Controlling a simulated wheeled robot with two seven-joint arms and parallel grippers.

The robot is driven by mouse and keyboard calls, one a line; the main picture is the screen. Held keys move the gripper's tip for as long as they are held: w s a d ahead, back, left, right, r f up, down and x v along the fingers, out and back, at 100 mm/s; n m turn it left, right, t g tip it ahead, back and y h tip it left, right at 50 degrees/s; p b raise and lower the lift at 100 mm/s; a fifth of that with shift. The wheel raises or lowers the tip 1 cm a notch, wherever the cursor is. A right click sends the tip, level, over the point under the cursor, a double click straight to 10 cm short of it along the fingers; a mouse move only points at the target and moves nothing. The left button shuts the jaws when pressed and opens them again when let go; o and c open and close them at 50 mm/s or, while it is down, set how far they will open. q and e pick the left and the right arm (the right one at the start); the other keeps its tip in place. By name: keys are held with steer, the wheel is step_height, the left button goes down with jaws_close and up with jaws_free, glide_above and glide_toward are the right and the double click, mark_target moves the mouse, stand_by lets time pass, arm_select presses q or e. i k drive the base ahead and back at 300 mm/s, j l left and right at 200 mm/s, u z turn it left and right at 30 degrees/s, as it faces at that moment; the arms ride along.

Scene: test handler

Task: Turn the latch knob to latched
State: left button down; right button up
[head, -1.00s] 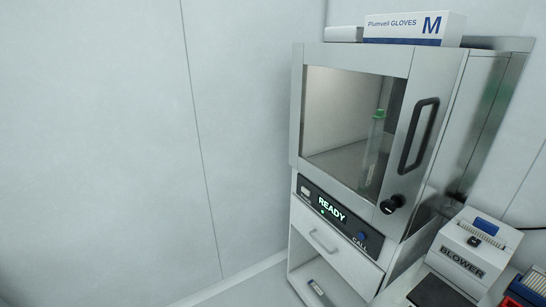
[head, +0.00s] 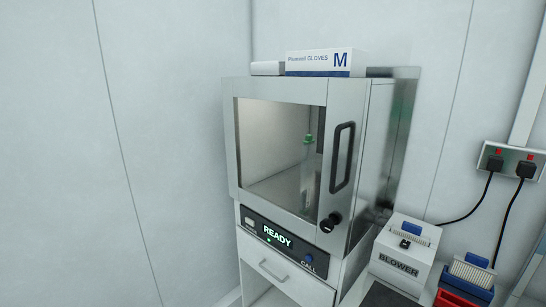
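The latch knob (head: 331,221) is a small black knob with a light mark, at the lower right of the handler's door. The door (head: 345,110) is a steel frame with a window and looks closed. A black bar handle (head: 342,157) stands upright on its right side, above the knob. Through the window a clear tube with a green cap (head: 308,140) stands inside. The knob's exact angle is too small to tell. Neither of my grippers shows in the head view.
Below the door a panel (head: 277,240) reads READY, with a blue CALL button (head: 309,258). A drawer (head: 280,275) sits under it. A BLOWER box (head: 402,255) and a red tray (head: 450,299) stand right of the handler. A glove box (head: 325,62) lies on top.

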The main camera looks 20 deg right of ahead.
mark_target(328, 225)
steer(key=k+l+z, duration=0.1)
steer(key=z, duration=1.15)
